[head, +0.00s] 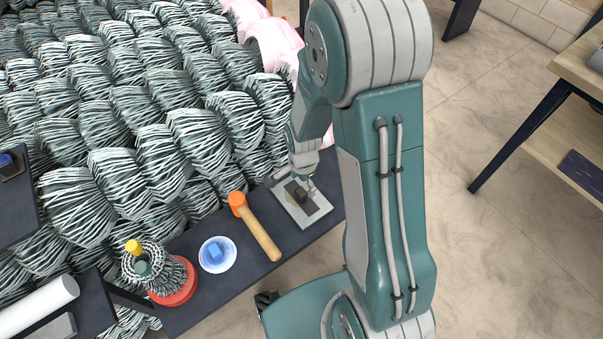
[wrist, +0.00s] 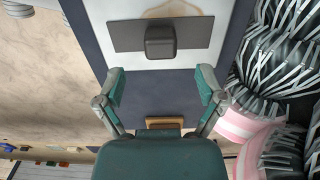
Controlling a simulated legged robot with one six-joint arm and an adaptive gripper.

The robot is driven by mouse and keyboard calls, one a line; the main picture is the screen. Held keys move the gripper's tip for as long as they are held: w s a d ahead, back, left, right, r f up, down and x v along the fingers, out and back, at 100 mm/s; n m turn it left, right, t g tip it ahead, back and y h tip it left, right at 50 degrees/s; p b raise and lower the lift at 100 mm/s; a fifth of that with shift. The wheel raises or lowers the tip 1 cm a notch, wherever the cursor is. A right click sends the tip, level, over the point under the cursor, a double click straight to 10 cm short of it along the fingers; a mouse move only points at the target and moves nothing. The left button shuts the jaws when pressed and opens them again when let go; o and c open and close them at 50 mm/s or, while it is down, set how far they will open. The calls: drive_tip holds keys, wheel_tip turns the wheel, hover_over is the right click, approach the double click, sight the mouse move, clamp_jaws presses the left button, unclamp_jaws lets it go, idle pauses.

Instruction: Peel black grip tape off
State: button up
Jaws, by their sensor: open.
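A flat dark strip, seemingly the black grip tape (wrist: 126,36), lies on a pale plate (wrist: 112,59). A raised dark block (wrist: 161,42) sits at its middle. In the head view the plate (head: 288,211) lies near the right end of a dark bench, with the dark strip (head: 313,208) and block (head: 301,196) on it. My gripper (wrist: 161,84) is open and empty, its two fingers wide apart, short of the block in the wrist view. In the head view my gripper (head: 295,180) is over the plate's far edge and partly covers it.
Large woven rolls (head: 125,175) crowd behind the bench. A wooden piece (wrist: 165,123) lies near my gripper's base. Open floor (head: 490,250) is at right.

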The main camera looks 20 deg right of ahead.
sight(301, 191)
drive_tip(key=f, duration=0.4)
drive_tip(key=shift+a+f, duration=0.3)
drive_tip(key=shift+f, duration=0.1)
drive_tip(key=shift+d, duration=0.1)
clamp_jaws()
